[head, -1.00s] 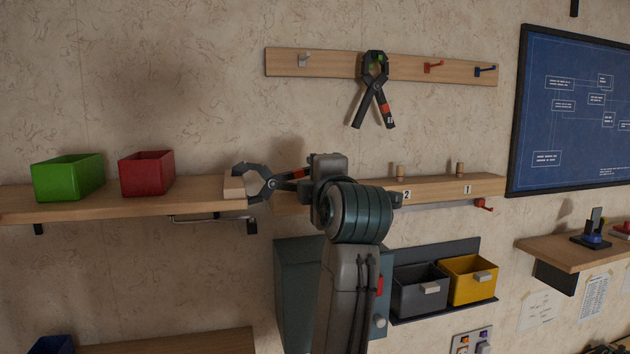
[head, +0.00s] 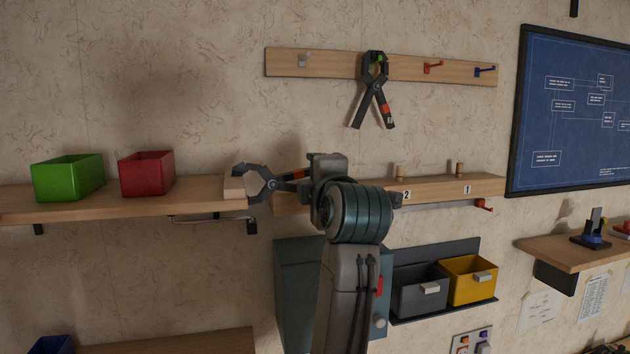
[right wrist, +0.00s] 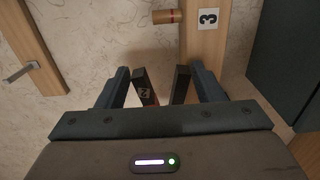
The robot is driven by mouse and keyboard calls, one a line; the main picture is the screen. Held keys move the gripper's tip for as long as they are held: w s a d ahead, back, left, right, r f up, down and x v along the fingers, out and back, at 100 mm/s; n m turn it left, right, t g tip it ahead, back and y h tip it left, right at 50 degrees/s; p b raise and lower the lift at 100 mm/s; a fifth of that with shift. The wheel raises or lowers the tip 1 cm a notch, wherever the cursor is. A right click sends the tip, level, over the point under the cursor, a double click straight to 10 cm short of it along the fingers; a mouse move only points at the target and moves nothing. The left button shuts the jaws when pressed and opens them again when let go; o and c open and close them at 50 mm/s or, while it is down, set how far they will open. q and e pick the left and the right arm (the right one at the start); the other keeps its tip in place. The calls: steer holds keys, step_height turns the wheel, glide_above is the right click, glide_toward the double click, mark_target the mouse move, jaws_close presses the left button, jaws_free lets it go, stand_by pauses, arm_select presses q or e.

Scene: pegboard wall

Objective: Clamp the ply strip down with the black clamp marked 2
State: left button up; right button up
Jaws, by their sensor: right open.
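The ply strip (head: 234,187) is a pale piece of wood at the right end of the left shelf. The black clamp marked 2 (head: 266,183) is at that end, lying sideways with its jaws at the strip. I cannot tell how firmly they press on it. In the right wrist view its two handles stand apart, and the left one (right wrist: 146,90) carries the 2. My right gripper (right wrist: 160,80) is open, its fingers outside the handles with gaps visible. In the head view its arm hides part of the handles. My left gripper is not in view.
Another black clamp (head: 374,92) hangs on the upper hook rail (head: 335,67). A green bin (head: 67,178) and a red bin (head: 147,173) stand on the left shelf (head: 205,194). The pegged rail (head: 435,188) lies right of my arm, above grey and yellow bins.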

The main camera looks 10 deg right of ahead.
stand_by(0.3)
steer(key=o, duration=0.6)
